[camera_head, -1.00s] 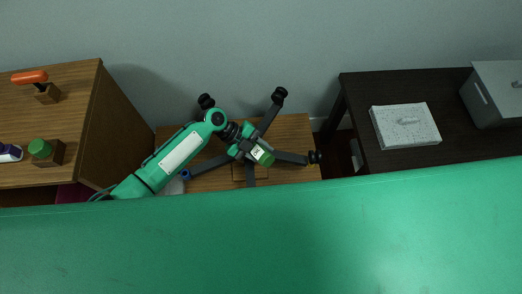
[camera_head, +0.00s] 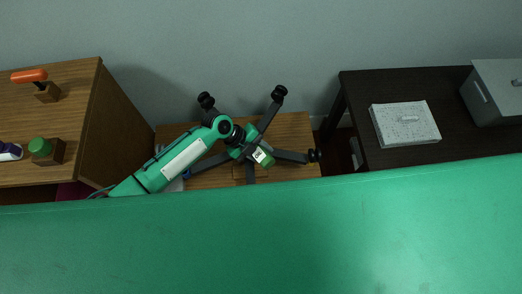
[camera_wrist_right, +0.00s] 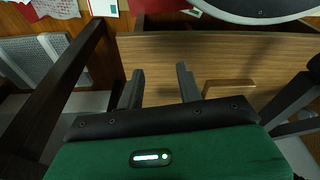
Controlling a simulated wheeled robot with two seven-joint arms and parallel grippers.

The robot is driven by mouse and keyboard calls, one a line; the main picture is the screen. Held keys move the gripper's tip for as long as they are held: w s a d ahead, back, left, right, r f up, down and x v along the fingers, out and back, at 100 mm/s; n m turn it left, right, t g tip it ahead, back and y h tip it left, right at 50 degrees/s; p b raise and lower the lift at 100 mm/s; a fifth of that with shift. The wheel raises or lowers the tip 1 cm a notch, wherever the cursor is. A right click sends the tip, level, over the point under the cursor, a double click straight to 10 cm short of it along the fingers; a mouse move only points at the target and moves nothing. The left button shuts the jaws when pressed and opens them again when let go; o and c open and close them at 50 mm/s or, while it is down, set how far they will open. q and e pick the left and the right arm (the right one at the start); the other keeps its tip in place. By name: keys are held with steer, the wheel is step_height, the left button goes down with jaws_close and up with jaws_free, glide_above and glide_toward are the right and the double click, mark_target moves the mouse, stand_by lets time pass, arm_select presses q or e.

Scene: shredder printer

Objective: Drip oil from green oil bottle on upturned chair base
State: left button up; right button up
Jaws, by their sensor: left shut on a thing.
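The upturned chair base (camera_head: 287,156) lies on a low wooden surface, its dark legs spread and black casters at the leg ends. The front leg's end is hidden by the green edge below. My left gripper (camera_head: 250,147) is over the middle of the base, shut on the green oil bottle (camera_head: 268,162). The bottle is tilted, with a white label showing; its tip is hard to make out, and I see no oil drops. My right gripper (camera_wrist_right: 161,85) shows in the right wrist view, fingers apart and nothing between them.
A wooden cabinet (camera_head: 120,125) at left carries an orange-handled tool, a green-capped item in a wooden block and a purple-and-white item. A dark table (camera_head: 455,95) at right holds a speckled box and a grey case. In the wrist view, a wooden drawer front (camera_wrist_right: 160,60) faces the right gripper.

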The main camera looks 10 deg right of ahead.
arm_select(q)
steer(key=shift+f+t+y, duration=0.2)
steer(key=shift+t+y, duration=0.1)
steer(key=shift+r+p, duration=3)
steer(key=shift+r, duration=1.55)
steer(key=shift+w+a+r+m+t+y+p, duration=0.1)
steer(key=shift+r+m+t+y+p, duration=0.15)
steer(key=shift+t+p, duration=0.3)
steer(key=shift+m+t+y+p, duration=0.15)
steer(key=shift+t+y+p, duration=0.2)
steer(key=shift+p, duration=0.25)
steer(key=shift+t+y+p, duration=0.3)
steer(key=shift+t+p, duration=0.3)
steer(key=shift+w+f+m+t, duration=0.15)
steer(key=shift+f+m+t, duration=0.15)
steer(key=shift+t, duration=0.1)
